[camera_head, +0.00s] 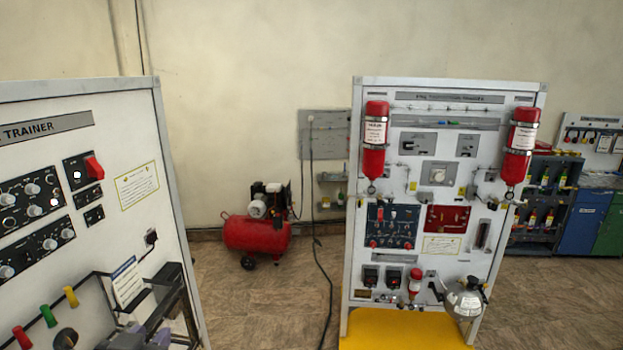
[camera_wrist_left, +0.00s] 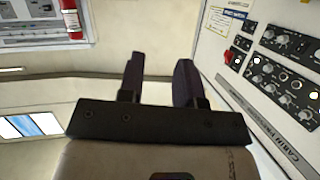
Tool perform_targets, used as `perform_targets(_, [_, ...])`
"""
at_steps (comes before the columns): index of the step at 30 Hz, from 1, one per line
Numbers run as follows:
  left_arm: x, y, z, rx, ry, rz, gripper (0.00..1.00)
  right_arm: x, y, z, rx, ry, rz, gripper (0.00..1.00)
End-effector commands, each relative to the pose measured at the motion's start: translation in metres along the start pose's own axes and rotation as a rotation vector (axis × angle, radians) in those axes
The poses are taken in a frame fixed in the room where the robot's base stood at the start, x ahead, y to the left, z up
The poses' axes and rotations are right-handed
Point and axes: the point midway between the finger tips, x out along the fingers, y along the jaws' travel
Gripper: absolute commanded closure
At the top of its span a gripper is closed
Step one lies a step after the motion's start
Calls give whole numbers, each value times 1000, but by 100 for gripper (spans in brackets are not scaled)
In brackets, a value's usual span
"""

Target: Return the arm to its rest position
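My left gripper (camera_wrist_left: 160,60) shows in the left wrist view with two dark fingers standing apart. The gap between them is empty, so it is open and holds nothing. The near white trainer panel (camera_wrist_left: 232,25) with black knob modules is to the right of the fingers in that view, and no contact shows. In the head view, dark and grey parts crowd the lower edge of the near trainer panel (camera_head: 120,220), and I cannot clearly pick out the gripper among them. My right gripper shows in neither view.
A second trainer panel (camera_head: 410,260) with red cylinders (camera_head: 374,150) stands to the right on a yellow base (camera_head: 400,330). A red compressor (camera_head: 257,234) is by the back wall, with a black cable on the floor. Floor between the panels (camera_head: 285,300) is mostly free.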

Motion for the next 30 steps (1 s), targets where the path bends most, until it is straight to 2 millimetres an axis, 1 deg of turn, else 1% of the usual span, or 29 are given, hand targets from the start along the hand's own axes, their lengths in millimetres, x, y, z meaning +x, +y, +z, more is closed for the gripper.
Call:
perform_targets(1, [-7, 11, 24, 19, -51, 38, 68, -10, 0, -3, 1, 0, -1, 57])
perform_targets(2, [-11, 17, 38, 28, -78, 58, 68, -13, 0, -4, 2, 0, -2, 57])
perform_targets(3, [-17, 24, 58, 39, -117, 83, 68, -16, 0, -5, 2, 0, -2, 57])
perform_targets(5, [-27, 33, 87, 54, -178, 113, 68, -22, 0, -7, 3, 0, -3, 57])
perform_targets(6, [-35, 38, 107, 63, -222, 127, 68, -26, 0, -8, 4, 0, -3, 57])
perform_targets(8, [-47, 44, 137, 76, -292, 146, 68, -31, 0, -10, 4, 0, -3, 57])
perform_targets(9, [-56, 47, 156, 83, -340, 158, 68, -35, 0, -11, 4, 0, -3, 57])
perform_targets(11, [-71, 52, 186, 93, -418, 175, 68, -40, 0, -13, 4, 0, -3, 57])
perform_targets(12, [-81, 54, 206, 99, -473, 186, 68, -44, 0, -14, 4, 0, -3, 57])
perform_targets(14, [-98, 57, 236, 107, -556, 201, 68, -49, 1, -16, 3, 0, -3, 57])
perform_targets(15, [-110, 58, 253, 111, -607, 209, 68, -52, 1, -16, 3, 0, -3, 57])
perform_targets(18, [-140, 58, 291, 119, -723, 224, 68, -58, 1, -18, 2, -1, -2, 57])
perform_targets(21, [-168, 57, 319, 123, -817, 233, 68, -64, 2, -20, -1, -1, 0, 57])
perform_targets(24, [-190, 55, 338, 126, -886, 240, 68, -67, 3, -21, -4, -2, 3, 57])
perform_targets(27, [-205, 54, 350, 128, -931, 244, 68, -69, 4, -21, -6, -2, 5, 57])
perform_targets(30, [-213, 54, 356, 129, -955, 247, 68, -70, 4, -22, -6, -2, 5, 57])
